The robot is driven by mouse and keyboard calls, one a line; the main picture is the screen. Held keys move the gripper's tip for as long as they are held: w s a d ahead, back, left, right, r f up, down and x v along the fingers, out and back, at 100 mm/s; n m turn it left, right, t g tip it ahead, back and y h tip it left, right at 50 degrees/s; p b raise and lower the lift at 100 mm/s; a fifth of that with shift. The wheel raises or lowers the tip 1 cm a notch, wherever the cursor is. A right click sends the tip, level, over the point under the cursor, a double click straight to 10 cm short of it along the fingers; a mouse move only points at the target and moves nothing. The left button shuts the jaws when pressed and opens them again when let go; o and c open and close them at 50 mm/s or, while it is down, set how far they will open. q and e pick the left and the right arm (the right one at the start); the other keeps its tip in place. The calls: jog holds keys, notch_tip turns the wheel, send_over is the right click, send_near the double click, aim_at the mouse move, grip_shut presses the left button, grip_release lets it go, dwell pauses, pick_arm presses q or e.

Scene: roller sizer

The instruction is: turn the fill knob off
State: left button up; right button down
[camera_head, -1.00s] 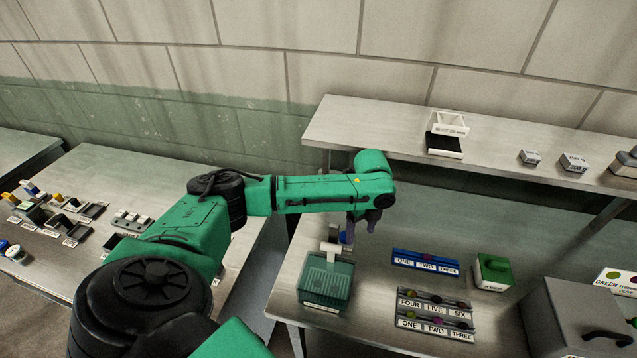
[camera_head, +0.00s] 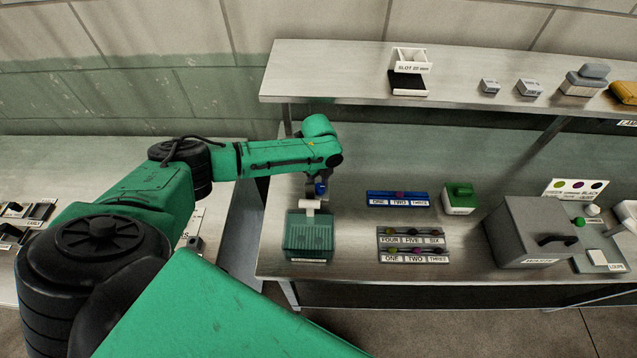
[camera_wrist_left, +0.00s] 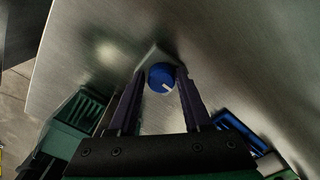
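The blue round knob (camera_wrist_left: 162,76) with a white pointer mark sits on a pale base on the metal surface in the left wrist view. Its mark points to the lower right there. My left gripper (camera_wrist_left: 160,73) is open, with one dark finger on each side of the knob; whether the fingers touch it I cannot tell. In the head view my left gripper (camera_head: 318,188) points down at the blue knob (camera_head: 321,188), which it partly covers, just behind the green see-through bin (camera_head: 308,236). My right gripper is not in view.
Right of the bin are a blue labelled rack (camera_head: 398,199), grey labelled racks (camera_head: 413,244), a green block (camera_head: 460,198) and a grey box (camera_head: 535,232) with a black handle. A raised shelf (camera_head: 330,75) runs behind. Bare bench lies between bin and racks.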

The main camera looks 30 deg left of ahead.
pick_arm(q)
jog(key=shift+d, duration=0.15)
jog(key=c, duration=0.5)
grip_shut()
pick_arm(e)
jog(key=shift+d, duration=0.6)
